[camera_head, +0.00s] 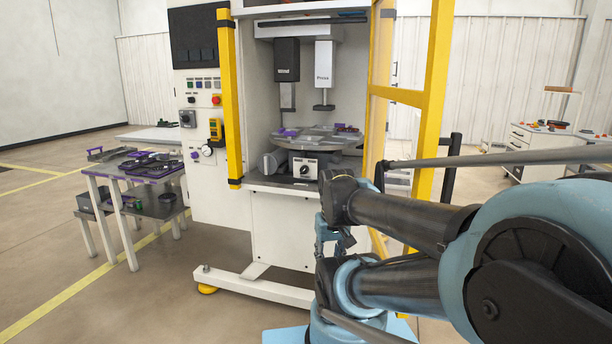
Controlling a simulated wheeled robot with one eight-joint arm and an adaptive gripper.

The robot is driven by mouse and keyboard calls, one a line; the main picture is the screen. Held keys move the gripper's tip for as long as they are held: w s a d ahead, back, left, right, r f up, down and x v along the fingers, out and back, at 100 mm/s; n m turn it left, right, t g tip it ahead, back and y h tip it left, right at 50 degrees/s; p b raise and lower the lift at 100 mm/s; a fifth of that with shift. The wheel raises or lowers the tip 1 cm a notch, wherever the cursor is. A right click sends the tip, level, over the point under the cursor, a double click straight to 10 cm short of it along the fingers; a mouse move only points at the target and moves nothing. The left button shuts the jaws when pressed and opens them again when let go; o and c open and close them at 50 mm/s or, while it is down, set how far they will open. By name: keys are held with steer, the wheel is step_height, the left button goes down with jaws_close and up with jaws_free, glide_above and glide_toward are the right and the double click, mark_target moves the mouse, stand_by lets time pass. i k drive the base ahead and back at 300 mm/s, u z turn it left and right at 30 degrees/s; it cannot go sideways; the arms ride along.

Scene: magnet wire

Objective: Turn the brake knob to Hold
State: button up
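A white plate with a dark round knob (305,170) is on the front of the grey base under the round table in the machine's bay. It looks like the brake knob, but its lettering is too small to read, so I cannot tell its setting. My arm reaches in from the right, with its dark joint just right of and below the knob. Small linkage parts below that joint may be my gripper (331,236); they are low in front of the machine and apart from the knob. Its fingers are not clear, and I cannot tell whether it is open or shut.
The bay opening is framed by a yellow post (230,100) at left and an open yellow-framed door (436,75) at right, close to my arm. A control panel (203,110) with buttons and a dial is at left. A side table (126,170) stands farther left.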

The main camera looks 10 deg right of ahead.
mark_target(304, 170)
steer(key=u, duration=1.65)
steer(key=k, duration=1.55)
steer(key=z, duration=0.35)
steer(key=i, duration=1)
steer(key=u, duration=0.05)
